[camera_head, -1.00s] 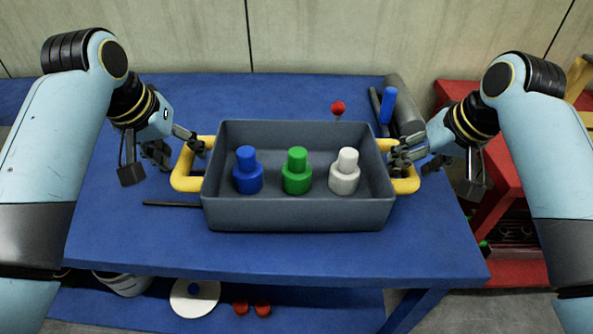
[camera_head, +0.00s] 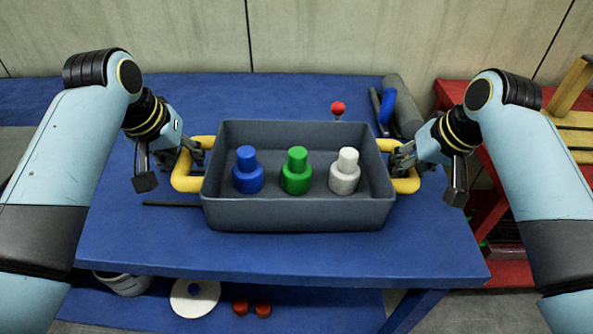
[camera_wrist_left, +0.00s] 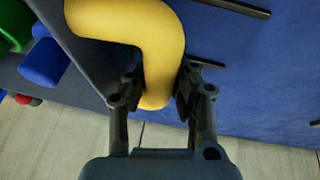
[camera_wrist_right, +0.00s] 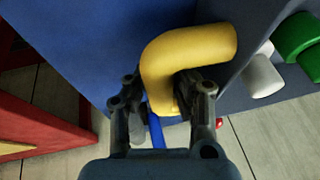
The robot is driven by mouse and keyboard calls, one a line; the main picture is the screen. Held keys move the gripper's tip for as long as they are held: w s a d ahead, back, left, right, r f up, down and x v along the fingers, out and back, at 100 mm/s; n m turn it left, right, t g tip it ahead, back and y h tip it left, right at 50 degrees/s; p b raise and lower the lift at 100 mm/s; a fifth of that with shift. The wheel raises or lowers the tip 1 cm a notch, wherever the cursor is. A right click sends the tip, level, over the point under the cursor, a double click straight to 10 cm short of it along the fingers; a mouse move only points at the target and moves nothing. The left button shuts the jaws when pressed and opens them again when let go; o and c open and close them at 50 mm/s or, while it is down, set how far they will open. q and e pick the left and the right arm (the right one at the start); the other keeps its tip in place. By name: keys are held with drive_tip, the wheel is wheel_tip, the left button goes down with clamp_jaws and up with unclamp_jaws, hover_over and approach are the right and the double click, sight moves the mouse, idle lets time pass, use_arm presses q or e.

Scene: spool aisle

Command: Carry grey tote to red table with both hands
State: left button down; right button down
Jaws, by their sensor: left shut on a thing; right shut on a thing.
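The grey tote (camera_head: 300,217) sits on the blue table (camera_head: 250,258), with a yellow handle at each end. A blue bottle-shaped piece (camera_head: 248,172), a green one (camera_head: 297,172) and a white one (camera_head: 345,172) stand upright inside it. My left gripper (camera_head: 197,152) is shut on the left yellow handle (camera_head: 186,182); the left wrist view shows the handle (camera_wrist_left: 155,70) between its fingers. My right gripper (camera_head: 397,158) is shut on the right yellow handle (camera_head: 407,185), also seen in the right wrist view (camera_wrist_right: 190,55). The red table (camera_head: 490,215) is at the right, partly hidden by my right arm.
A red-topped knob (camera_head: 338,108), a blue-handled item (camera_head: 386,108) and a grey cylinder (camera_head: 405,105) lie behind the tote. A dark rod (camera_head: 172,204) lies at its left. A yellow wooden item (camera_head: 572,120) is on the red table. A wall closes off the back.

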idle(0.4)
